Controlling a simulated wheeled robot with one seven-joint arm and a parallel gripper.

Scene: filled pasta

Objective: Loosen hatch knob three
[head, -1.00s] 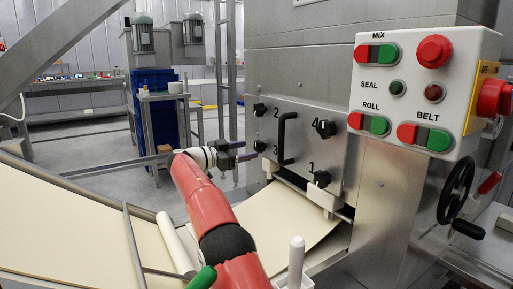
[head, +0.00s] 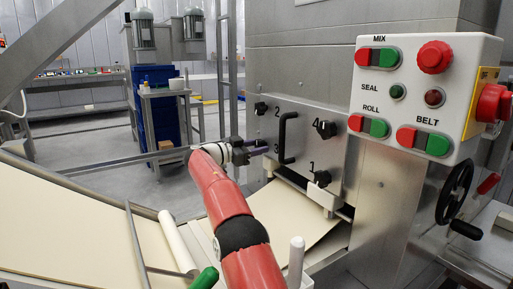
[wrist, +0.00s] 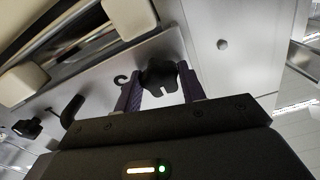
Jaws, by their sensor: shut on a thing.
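Hatch knob three is the black lobed knob (wrist: 160,76) in the wrist view, beside part of a numeral on the metal hatch plate (head: 304,147). My gripper (wrist: 160,90) has its two purple fingers on either side of the knob and is shut on it. In the head view my gripper (head: 262,150) reaches the plate's left edge beside the printed 3 and hides the knob there. Knob two (head: 261,107) is above it, knob four (head: 326,129) at upper right, knob one (head: 321,178) at lower right. How loose any knob is cannot be told.
A black vertical handle (head: 288,138) stands out from the plate just right of my gripper. A control panel (head: 408,90) with red and green buttons hangs at right, above a handwheel (head: 455,193). A pale dough sheet (head: 292,217) runs below the hatch.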

